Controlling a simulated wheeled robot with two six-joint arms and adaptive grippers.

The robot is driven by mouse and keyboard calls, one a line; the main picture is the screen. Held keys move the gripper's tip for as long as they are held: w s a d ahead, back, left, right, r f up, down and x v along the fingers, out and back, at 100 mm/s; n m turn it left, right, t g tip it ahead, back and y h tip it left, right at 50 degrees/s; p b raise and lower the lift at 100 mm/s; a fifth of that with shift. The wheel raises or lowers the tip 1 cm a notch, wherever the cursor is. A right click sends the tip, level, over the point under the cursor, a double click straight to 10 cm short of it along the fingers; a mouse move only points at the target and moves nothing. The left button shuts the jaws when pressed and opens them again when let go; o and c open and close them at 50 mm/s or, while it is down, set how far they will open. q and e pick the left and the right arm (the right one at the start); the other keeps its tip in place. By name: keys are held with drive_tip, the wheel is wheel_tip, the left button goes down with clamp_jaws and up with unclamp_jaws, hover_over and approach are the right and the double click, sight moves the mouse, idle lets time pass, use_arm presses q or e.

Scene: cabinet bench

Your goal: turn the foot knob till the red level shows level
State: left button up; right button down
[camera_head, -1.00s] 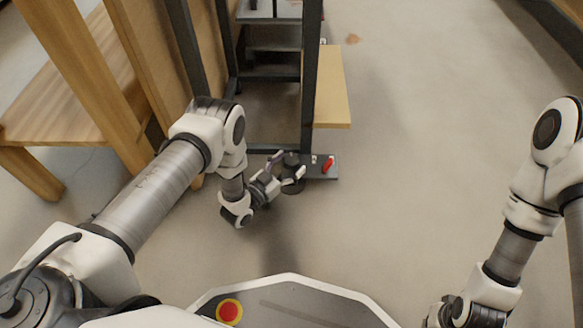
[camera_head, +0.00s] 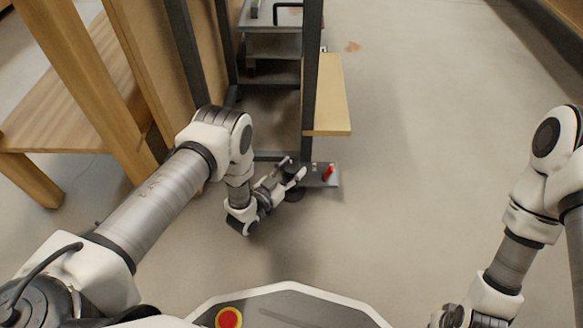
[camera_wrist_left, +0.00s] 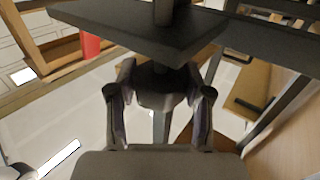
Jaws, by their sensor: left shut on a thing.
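The foot knob (camera_wrist_left: 162,88) is a dark round piece under a dark foot plate (camera_wrist_left: 140,28) in the left wrist view. My left gripper (camera_wrist_left: 160,103) has one finger on each side of the knob and is shut on it. In the head view the same gripper (camera_head: 294,167) reaches in at the foot plate (camera_head: 320,182), and its fingers hide much of the knob. The red level (camera_head: 328,172) lies on the plate, right of the gripper; its reading is too small to tell. My right gripper is outside the frames.
A dark-framed cabinet (camera_head: 312,80) rises behind the foot, with a wooden board (camera_head: 328,95) jutting out on its right. A wooden bench (camera_head: 75,105) stands at the left, close to my left arm. The floor (camera_head: 420,130) on the right is clear.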

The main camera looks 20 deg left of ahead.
use_arm(q)
drive_tip(key=n+y+p, duration=0.1)
drive_tip(key=y, duration=0.1)
drive_tip(key=n+t+y+p, duration=0.1)
drive_tip(key=n+y+p, duration=0.1)
drive_tip(key=y, duration=0.1)
drive_tip(key=shift+d+r, duration=0.15)
drive_tip(key=shift+r, duration=0.05)
drive_tip(key=n+y, duration=0.2)
drive_tip(key=y, duration=0.1)
drive_tip(key=shift+p, duration=0.35)
drive_tip(key=n+y, duration=0.2)
drive_tip(key=y, duration=0.1)
drive_tip(key=shift+f, duration=0.1)
drive_tip(key=n+g+y, duration=0.1)
drive_tip(key=n+y, duration=0.1)
drive_tip(key=y, duration=0.1)
drive_tip(key=shift+w+f+n+g+y, duration=0.1)
drive_tip(key=shift+f+n+g+y, duration=0.05)
drive_tip(key=shift+n+g+y, duration=0.2)
drive_tip(key=shift+n+g+y+b, duration=0.6)
drive_tip(key=shift+n+g+y, duration=0.55)
drive_tip(key=shift+y, duration=0.4)
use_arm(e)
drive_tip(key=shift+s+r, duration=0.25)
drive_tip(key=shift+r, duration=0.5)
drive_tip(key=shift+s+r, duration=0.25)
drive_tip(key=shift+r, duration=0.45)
use_arm(q)
drive_tip(key=o, duration=1.2)
